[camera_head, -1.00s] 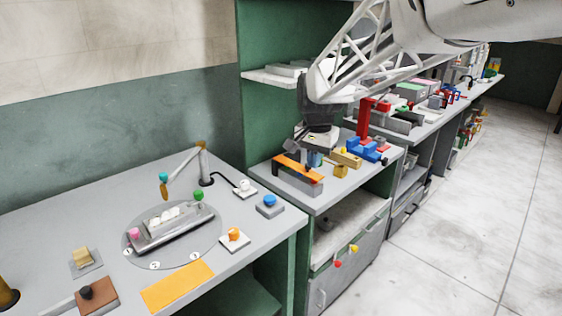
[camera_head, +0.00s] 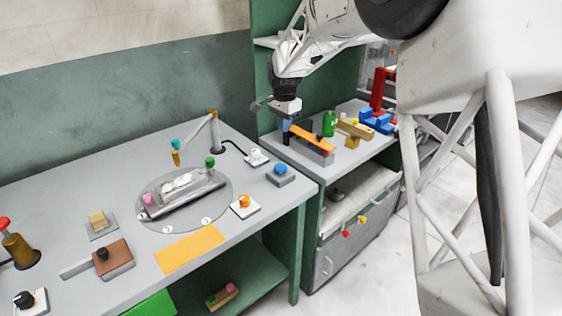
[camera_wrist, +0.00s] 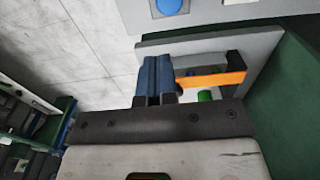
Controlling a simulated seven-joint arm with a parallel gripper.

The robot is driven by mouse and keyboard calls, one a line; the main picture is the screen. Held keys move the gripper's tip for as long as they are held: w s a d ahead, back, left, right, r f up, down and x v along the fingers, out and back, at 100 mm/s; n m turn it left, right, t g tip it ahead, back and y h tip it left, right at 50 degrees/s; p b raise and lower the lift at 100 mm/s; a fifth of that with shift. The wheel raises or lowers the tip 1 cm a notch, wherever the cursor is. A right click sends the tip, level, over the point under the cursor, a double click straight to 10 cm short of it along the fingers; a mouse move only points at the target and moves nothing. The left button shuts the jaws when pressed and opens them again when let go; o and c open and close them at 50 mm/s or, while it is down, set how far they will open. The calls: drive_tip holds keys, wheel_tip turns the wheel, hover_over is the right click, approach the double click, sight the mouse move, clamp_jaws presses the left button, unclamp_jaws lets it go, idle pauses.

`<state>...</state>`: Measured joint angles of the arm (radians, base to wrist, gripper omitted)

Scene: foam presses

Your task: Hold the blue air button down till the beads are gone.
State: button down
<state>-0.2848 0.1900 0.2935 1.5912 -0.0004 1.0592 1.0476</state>
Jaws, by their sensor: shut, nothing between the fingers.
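The blue air button (camera_head: 281,168) sits on a small grey box at the right edge of the left bench, and nothing touches it. It also shows at the top edge of the wrist view (camera_wrist: 171,5). My gripper (camera_head: 286,127) is shut and empty, with its blue fingers (camera_wrist: 154,62) together. It is over the neighbouring bench, beyond the button and near the left end of an orange bar. White lumps, perhaps the beads, lie in a grey metal mould (camera_head: 184,195) on a round plate. Single beads are too small to make out.
The orange bar (camera_head: 312,138) lies on a grey block, with a green cylinder (camera_head: 329,123) nearby. A thin post with an arm (camera_head: 213,132) stands behind the mould. An orange knob (camera_head: 244,201) and a white-topped switch (camera_head: 256,157) flank the button. The space above the button looks clear.

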sight(281, 166)
drive_tip(key=shift+w+a+f, duration=0.55)
drive_tip(key=shift+w+a, duration=0.05)
drive_tip(key=shift+w, duration=0.05)
drive_tip(key=shift+f, duration=0.1)
wheel_tip(281, 166, down, 14)
drive_tip(key=shift+r, duration=0.15)
idle(0.7)
